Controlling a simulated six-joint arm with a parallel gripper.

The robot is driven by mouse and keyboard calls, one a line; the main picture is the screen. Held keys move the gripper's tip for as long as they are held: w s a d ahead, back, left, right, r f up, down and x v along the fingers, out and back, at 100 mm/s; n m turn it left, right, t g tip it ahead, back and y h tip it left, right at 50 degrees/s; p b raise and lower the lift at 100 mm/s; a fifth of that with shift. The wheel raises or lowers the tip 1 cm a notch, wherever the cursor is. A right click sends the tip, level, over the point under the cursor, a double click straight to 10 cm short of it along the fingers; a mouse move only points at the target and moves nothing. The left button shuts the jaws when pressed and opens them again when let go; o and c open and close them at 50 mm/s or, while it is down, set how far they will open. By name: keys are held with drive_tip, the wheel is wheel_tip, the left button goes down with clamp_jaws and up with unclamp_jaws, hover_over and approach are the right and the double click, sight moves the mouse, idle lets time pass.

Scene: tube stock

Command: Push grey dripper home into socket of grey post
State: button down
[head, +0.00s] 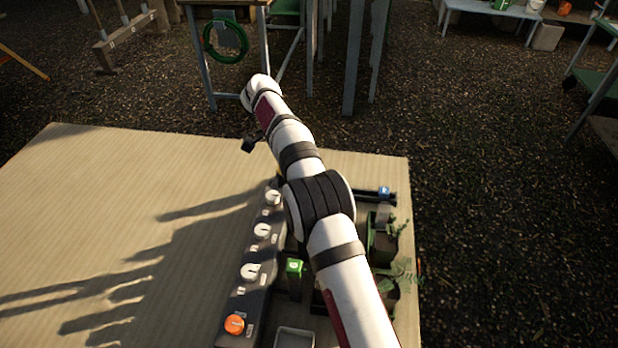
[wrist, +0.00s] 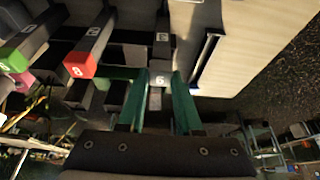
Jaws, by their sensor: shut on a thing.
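My gripper (wrist: 161,85) shows in the wrist view as two green fingers. They are closed in on a small grey piece (wrist: 155,101), which I take for the grey dripper; its shape is mostly hidden between the fingers. A grey block with a pale numbered label (wrist: 160,79) lies at the fingertips and looks like the grey post. Its socket is not visible, and I cannot tell how far the dripper sits in it. In the head view my arm hides the gripper, the dripper and the grey post.
A red-topped post (wrist: 82,65) and a green-topped post (wrist: 14,58) stand left of the fingers. In the head view a dark rail with several white knobs (head: 262,231) and an orange knob (head: 234,324) runs beside my arm. The wooden tabletop (head: 110,200) is clear at left.

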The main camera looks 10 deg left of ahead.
drive_tip(key=shift+f, duration=0.1)
drive_tip(key=c, duration=0.5)
unclamp_jaws()
drive_tip(key=r, duration=0.4)
drive_tip(key=shift+d+r, duration=0.25)
drive_tip(key=shift+d, duration=0.05)
drive_tip(key=d+r, duration=0.2)
drive_tip(key=d, duration=0.1)
drive_tip(key=s+d+r, duration=0.1)
drive_tip(key=d+r, duration=0.1)
drive_tip(key=d, duration=0.2)
drive_tip(key=s+d+r, duration=0.1)
drive_tip(key=d+r, duration=0.1)
drive_tip(key=d, duration=0.2)
drive_tip(key=shift+r, duration=0.2)
